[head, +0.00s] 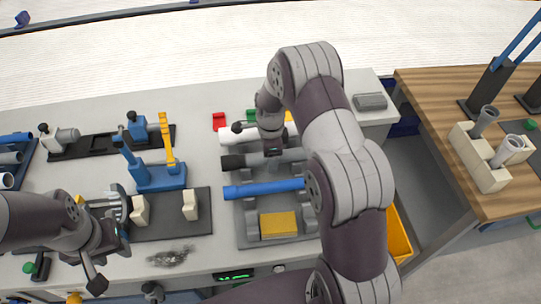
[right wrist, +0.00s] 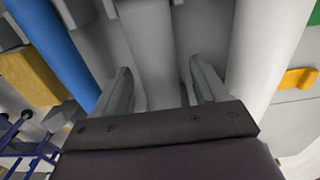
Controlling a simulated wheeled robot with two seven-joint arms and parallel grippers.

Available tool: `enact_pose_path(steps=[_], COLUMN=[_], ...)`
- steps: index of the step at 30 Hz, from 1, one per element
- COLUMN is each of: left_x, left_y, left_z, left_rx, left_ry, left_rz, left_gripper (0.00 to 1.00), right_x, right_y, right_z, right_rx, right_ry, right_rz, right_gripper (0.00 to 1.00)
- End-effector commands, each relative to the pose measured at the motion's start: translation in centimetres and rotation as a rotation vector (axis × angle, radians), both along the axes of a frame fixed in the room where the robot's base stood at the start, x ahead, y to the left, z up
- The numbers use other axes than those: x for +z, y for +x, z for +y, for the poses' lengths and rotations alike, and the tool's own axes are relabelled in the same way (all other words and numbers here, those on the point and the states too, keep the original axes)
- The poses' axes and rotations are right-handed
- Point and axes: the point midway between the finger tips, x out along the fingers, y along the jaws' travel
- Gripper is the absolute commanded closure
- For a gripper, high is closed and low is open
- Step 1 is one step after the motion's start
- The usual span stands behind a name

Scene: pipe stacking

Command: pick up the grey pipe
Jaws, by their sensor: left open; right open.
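The grey pipe (head: 256,159) lies in a grey rack (head: 247,228) in the head view, between a white pipe (head: 235,138) and a blue pipe (head: 265,188). Its left end is dark, and my right arm covers part of it. In the right wrist view the grey pipe (right wrist: 149,50) runs between the two fingers of my right gripper (right wrist: 160,82). The fingers are open, with a gap visible on each side of the pipe. My left gripper (head: 119,238) is open at the lower left, near a workbench fixture, away from the grey pipe.
A yellow block (head: 278,224) lies at the front of the rack. A blue stand (head: 160,178) and two cream supports (head: 190,206) stand to the left. A wooden table (head: 460,110) with a cream pipe holder (head: 480,160) is at right. Bench space between stand and rack is clear.

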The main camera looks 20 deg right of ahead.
Motion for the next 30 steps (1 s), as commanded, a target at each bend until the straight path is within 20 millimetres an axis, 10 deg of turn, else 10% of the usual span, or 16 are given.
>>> enact_pose_path(steps=[5,11,22,30], left_x=[0.0,0.0,-0.2,-1.1], left_y=[0.0,0.0,0.0,0.0], left_z=[0.0,0.0,0.0,0.0], left_rx=[0.000,0.000,0.000,0.000], left_ry=[0.000,0.000,0.000,0.000], left_rz=[0.000,0.000,0.000,0.000], left_gripper=[0.57,0.57,0.57,0.57], right_x=[0.0,0.0,0.5,4.8], right_y=[0.0,0.0,0.1,-1.1], right_z=[0.0,0.0,0.0,0.3], right_rx=[0.000,0.000,0.000,0.001], right_ry=[0.000,0.000,-0.001,0.000], right_rz=[-0.001,0.000,-0.002,-0.002], right_gripper=[0.28,0.91,0.92,0.92])
